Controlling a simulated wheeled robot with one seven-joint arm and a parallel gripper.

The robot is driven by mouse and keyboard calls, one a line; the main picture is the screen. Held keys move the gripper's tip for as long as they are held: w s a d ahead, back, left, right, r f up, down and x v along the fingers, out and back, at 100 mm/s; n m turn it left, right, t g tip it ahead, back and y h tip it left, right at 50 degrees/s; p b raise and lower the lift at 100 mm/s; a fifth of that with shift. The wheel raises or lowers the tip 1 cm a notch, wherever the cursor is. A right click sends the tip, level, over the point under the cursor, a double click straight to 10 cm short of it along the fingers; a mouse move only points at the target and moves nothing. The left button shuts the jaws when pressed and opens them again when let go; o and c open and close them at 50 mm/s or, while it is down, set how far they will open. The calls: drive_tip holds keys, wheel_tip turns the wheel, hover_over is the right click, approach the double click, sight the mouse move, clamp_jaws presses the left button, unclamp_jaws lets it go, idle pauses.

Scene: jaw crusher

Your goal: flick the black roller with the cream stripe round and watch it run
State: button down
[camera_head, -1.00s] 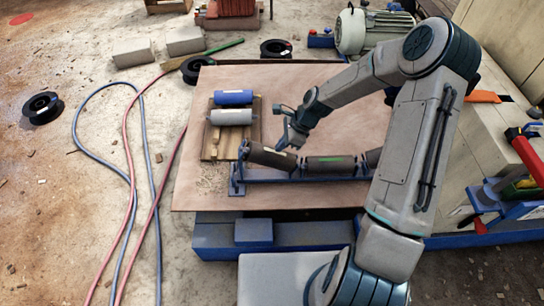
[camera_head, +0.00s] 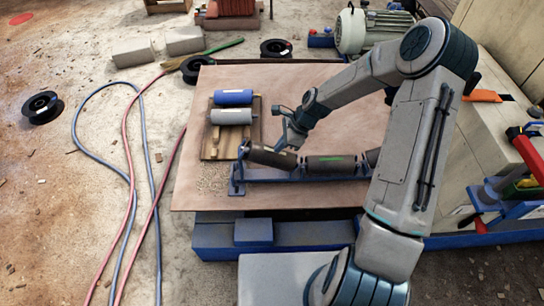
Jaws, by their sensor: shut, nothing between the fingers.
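A blue roller frame (camera_head: 300,176) stands on the brown board and carries a row of dark rollers. The left roller (camera_head: 266,157) slopes down to the right. The middle roller (camera_head: 330,164) lies level and has a green stripe. The right roller (camera_head: 373,158) is mostly hidden behind my arm. I cannot make out a cream stripe on any of them. My gripper (camera_head: 281,146) is shut and empty, pointing down at the upper side of the left roller. Whether its fingertips touch the roller I cannot tell.
A blue roller (camera_head: 233,97) and a grey roller (camera_head: 231,116) lie on a wooden pallet (camera_head: 213,146) behind the frame. A bench with clamps (camera_head: 522,150) is at the right.

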drive_tip(key=shift+a+f, duration=0.1)
drive_tip(key=shift+f, duration=0.2)
drive_tip(key=shift+d+r+p, duration=0.25)
drive_tip(key=shift+r+p, duration=0.4)
drive_tip(key=shift+r, duration=0.05)
drive_tip(key=s+f, duration=0.1)
drive_tip(key=s, duration=0.5)
drive_tip(key=shift+a+f, duration=0.25)
drive_tip(key=shift+a, duration=0.1)
drive_tip(key=shift+s, duration=0.1)
